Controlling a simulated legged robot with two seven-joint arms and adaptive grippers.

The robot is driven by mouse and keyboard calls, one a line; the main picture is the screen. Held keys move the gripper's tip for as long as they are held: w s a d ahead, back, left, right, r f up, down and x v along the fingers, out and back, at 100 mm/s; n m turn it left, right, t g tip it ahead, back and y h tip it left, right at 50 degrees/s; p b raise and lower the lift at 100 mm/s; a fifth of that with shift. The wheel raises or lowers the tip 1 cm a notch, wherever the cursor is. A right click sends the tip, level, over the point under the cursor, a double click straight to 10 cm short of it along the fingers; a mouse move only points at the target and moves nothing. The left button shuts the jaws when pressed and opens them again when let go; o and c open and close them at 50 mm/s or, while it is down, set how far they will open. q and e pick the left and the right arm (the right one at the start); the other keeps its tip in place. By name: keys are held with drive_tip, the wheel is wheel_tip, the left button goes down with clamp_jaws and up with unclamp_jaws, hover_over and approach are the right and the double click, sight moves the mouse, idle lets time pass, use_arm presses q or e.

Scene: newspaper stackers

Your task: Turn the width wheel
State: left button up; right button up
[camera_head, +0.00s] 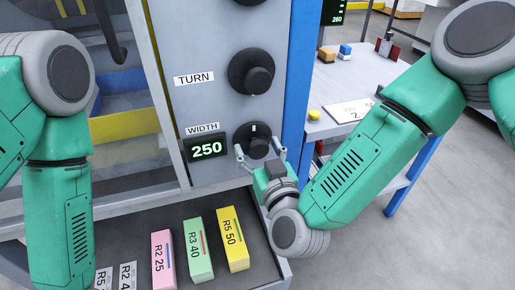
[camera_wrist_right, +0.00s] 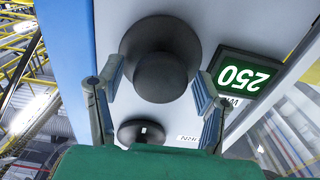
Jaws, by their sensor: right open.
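The width wheel (camera_head: 255,136) is a black round dial with a raised knob and a white mark, on the grey panel beside the WIDTH label (camera_head: 203,128) and the display (camera_head: 207,149) reading 250. My right gripper (camera_head: 260,151) is open in front of the wheel, one finger at each side of its lower part. In the right wrist view, the wheel's knob (camera_wrist_right: 160,77) lies between the spread fingers (camera_wrist_right: 155,88), with gaps visible on both sides. The display also shows there, upside down (camera_wrist_right: 242,76). My left arm hangs at the left; its gripper is out of view.
The TURN dial (camera_head: 251,72) sits above the width wheel, with another dark dial (camera_head: 249,2) at the top edge. Below, a dark tray (camera_head: 200,279) holds pink, green and yellow blocks. A blue post (camera_head: 297,80) and a side table (camera_head: 325,123) stand right of the panel.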

drive_tip(key=shift+w, duration=0.25)
drive_tip(key=c, duration=1.2)
drive_tip(key=shift+m, duration=0.3)
